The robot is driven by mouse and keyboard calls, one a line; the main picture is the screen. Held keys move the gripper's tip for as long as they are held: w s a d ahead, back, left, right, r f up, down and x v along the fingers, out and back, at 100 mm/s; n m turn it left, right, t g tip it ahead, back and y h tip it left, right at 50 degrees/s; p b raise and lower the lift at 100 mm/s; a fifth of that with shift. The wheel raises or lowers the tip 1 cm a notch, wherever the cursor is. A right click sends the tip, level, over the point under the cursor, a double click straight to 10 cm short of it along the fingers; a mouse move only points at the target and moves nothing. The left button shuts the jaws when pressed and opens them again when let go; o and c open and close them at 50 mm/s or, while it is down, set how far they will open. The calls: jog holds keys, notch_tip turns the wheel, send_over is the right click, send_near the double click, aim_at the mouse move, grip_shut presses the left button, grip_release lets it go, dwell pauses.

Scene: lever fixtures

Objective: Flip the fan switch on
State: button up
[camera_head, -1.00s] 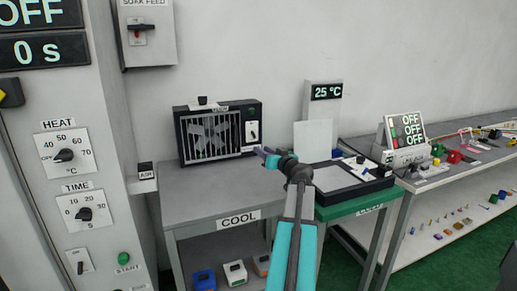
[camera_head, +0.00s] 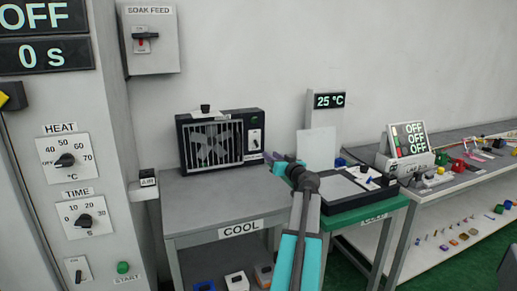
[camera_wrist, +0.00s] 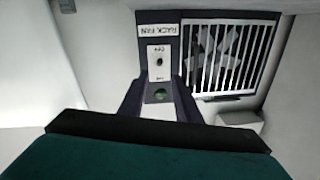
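The fan (camera_head: 213,143) is a black box with a white grille, standing on the grey COOL table. Its pale switch plate (camera_head: 256,139) with a small dark toggle is at the right of the grille. In the wrist view, which is turned over, the plate (camera_wrist: 154,53) shows the dark toggle (camera_wrist: 159,62) between two small marks, with a green spot by one end. The toggle's tilt is too small to tell. My gripper (camera_head: 271,158) is just right of and below the plate. In the wrist view its dark fingers (camera_wrist: 160,100) stand apart with nothing held.
The grey table (camera_head: 205,203) has clear room before the fan. A green-edged table (camera_head: 365,208) with a black tray and a 25 °C display (camera_head: 329,100) stands to the right. A tall panel with HEAT and TIME dials (camera_head: 65,160) is at the left.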

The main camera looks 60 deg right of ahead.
aim_at(258, 146)
jog(key=shift+p+x, duration=0.6)
jog(key=shift+x, duration=5.6)
